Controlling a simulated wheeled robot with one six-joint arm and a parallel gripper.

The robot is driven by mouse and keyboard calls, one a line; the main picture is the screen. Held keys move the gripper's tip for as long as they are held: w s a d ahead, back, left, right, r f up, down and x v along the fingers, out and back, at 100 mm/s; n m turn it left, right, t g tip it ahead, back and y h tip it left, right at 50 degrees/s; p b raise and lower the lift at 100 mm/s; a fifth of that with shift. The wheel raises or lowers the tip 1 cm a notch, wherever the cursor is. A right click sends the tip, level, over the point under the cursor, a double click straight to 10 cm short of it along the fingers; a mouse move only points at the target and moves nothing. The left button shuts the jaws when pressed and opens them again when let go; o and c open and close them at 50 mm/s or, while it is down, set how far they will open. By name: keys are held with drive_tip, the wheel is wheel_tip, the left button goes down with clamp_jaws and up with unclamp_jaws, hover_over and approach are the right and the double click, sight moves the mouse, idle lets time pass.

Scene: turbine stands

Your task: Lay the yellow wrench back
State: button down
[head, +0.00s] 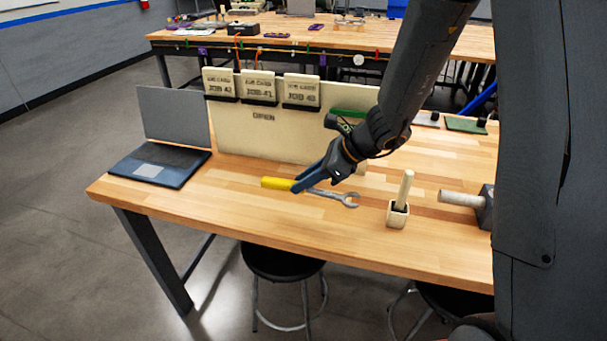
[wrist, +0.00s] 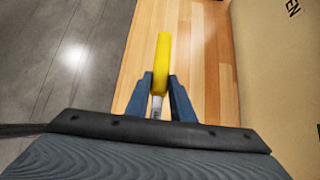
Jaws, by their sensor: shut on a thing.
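The yellow wrench (head: 277,183) has a yellow handle and a grey metal open-ended head at its right end. My gripper (head: 300,187) is shut on it near where the handle meets the metal shaft. In the wrist view, the yellow handle (wrist: 163,65) points away from me, between the two dark blue fingers of my gripper (wrist: 159,88). The wrench lies roughly level over the wooden table (head: 235,210). I cannot tell whether it touches the tabletop. The wrench's metal head is hidden in the wrist view.
A laptop (head: 160,160) stands open at the table's left end. A beige board (head: 265,135) with several job cards stands behind the wrench. The table's front left is clear.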

sight(323, 194)
drive_tip(key=shift+d+f+b, duration=0.1)
drive_tip(key=shift+f+b, duration=3.1)
drive_tip(key=shift+f, duration=0.7)
drive_tip(key=shift+f+b, duration=0.35)
drive_tip(key=c, duration=1.3)
unclamp_jaws()
drive_tip(key=shift+r, duration=0.1)
drive_tip(key=shift+p+v, duration=2.45)
drive_tip(key=shift+v, duration=1)
drive_tip(key=shift+s, duration=0.15)
